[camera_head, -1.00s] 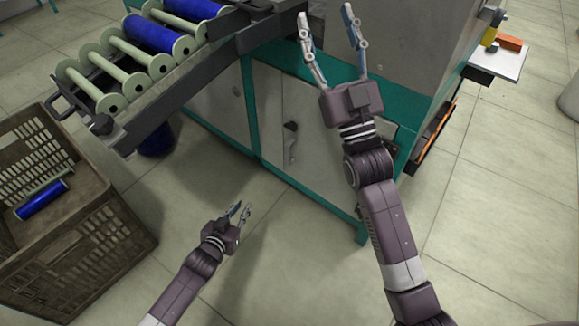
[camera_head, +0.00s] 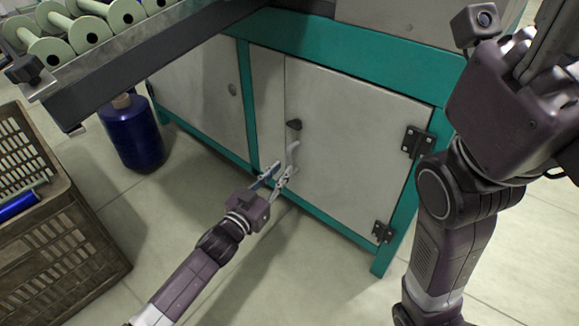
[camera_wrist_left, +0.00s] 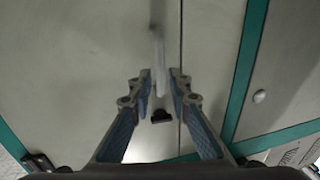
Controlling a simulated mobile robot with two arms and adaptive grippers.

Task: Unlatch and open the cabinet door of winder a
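The cabinet door (camera_head: 345,130) is a pale panel in the green-framed winder and looks closed. Black hinges (camera_head: 417,141) are on its right side. Near its left edge are a dark latch knob (camera_head: 294,125) and a pale upright handle (camera_head: 293,153). My left gripper (camera_head: 280,172) is open at the handle's lower end. In the left wrist view its fingers (camera_wrist_left: 159,75) stand apart with the blurred handle (camera_wrist_left: 156,45) between them; contact cannot be told. The dark knob (camera_wrist_left: 160,115) also shows there. My right gripper (camera_head: 545,65) is at the right edge, its fingertips not clear.
A rack with pale spools (camera_head: 95,28) juts out at upper left. A blue bobbin (camera_head: 133,132) stands on the floor beneath it. A brown crate (camera_head: 75,250) is at left. The floor before the door is clear apart from my left arm.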

